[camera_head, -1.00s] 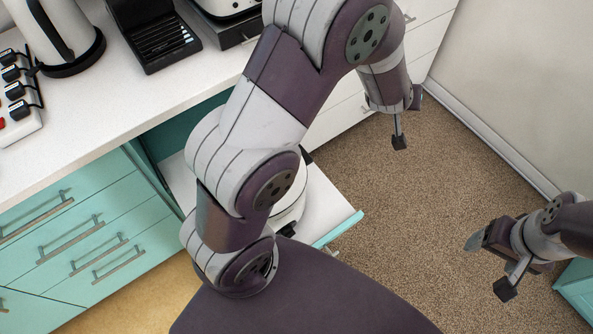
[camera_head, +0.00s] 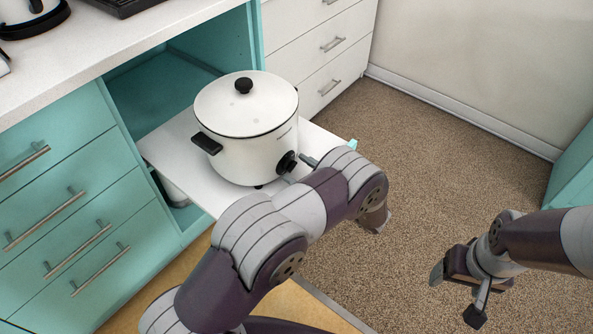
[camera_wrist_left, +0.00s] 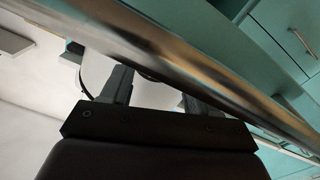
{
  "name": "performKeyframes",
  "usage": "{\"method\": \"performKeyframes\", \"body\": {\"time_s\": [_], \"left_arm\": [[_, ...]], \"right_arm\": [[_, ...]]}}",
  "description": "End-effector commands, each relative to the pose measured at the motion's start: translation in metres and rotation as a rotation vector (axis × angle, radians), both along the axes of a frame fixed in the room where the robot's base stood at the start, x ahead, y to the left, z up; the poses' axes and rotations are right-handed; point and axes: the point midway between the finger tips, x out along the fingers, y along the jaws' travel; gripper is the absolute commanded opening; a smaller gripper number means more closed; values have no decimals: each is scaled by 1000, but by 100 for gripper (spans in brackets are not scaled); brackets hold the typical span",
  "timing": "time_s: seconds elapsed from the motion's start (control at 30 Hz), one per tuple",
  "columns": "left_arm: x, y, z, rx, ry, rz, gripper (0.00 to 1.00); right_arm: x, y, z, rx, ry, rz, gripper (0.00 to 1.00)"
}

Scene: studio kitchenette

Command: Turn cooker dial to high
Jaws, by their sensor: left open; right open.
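The white cooker (camera_head: 245,130) with a pale lid and black knob stands on the pulled-out white shelf (camera_head: 165,150). Its black dial (camera_head: 287,162) is low on its front right; its setting is too small to read. My left arm reaches up to just right of the dial, its forearm in front of the shelf. In the wrist view my left gripper (camera_wrist_left: 158,95) is open and empty. In the head view its fingers are largely hidden; a small grey piece shows beside the dial, perhaps a fingertip; I cannot tell whether it touches. My right gripper (camera_head: 458,297) is open and empty over the floor.
A blurred metallic bar (camera_wrist_left: 190,65) crosses close before the left fingers. Turquoise drawers (camera_head: 70,200) with bar handles stand left, white drawers (camera_head: 325,50) behind. A kettle (camera_head: 35,15) is on the counter. The carpet (camera_head: 440,130) to the right is clear.

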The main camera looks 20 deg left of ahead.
Motion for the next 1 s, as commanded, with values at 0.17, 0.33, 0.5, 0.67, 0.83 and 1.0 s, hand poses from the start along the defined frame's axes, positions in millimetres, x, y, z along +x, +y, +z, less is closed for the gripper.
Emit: {"method": "performKeyframes", "body": {"time_s": [0.17,0.33,0.5,0.67,0.83,1.0], "left_arm": [[5,13,0,0,0,0,60],[5,13,0,-1,0,-1,60],[5,13,0,-1,0,-1,21],[5,13,0,-1,0,-1,5],[5,13,1,7,22,-1,5],[5,13,2,34,93,-1,5]], "right_arm": [[0,0,-2,0,0,0,74],[0,0,-2,0,0,0,74],[0,0,-2,0,0,0,74],[0,0,-2,0,1,0,74],[0,0,0,0,0,0,74],[0,0,7,0,0,0,74]]}}
